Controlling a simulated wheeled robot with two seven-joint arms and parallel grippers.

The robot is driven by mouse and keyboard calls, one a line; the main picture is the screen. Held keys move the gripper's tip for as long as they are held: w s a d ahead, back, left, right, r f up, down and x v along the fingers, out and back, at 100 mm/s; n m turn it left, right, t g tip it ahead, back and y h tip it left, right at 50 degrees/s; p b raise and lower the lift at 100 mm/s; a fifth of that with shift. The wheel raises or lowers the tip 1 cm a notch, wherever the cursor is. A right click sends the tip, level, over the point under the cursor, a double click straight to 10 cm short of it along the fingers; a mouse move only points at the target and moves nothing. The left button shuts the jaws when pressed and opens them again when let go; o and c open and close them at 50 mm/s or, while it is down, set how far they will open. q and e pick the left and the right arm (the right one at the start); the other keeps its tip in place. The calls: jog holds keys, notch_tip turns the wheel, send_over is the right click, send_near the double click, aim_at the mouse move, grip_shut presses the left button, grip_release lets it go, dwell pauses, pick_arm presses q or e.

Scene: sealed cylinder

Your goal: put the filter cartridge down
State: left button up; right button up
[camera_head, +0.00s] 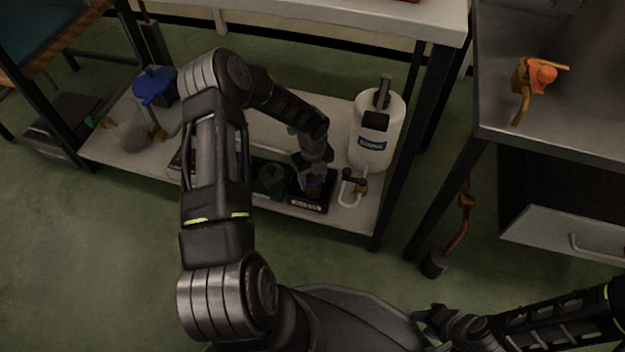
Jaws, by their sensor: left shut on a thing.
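My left gripper (313,184) reaches down over the lower shelf (345,218). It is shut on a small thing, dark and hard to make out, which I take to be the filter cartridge. It is just above or inside a dark open-topped bin (308,208) with a pale label on its front. I cannot tell whether the held thing touches the bin. My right gripper (438,318) is low at the bottom right, away from the shelf, and its jaws are too dark to read.
A green-lined bin (266,188) with a round grey thing stands left of the labelled bin. A white canister (376,140) and a padlock-like piece (350,190) stand to the right. A blue-topped item (154,86) is at the shelf's left.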

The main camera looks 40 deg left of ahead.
pick_arm(q)
jog(key=shift+f, duration=0.1)
jog(key=o, duration=1.5)
jog(key=shift+c, duration=0.2)
notch_tip(320, 180, up, 8)
jog(key=p, duration=0.3)
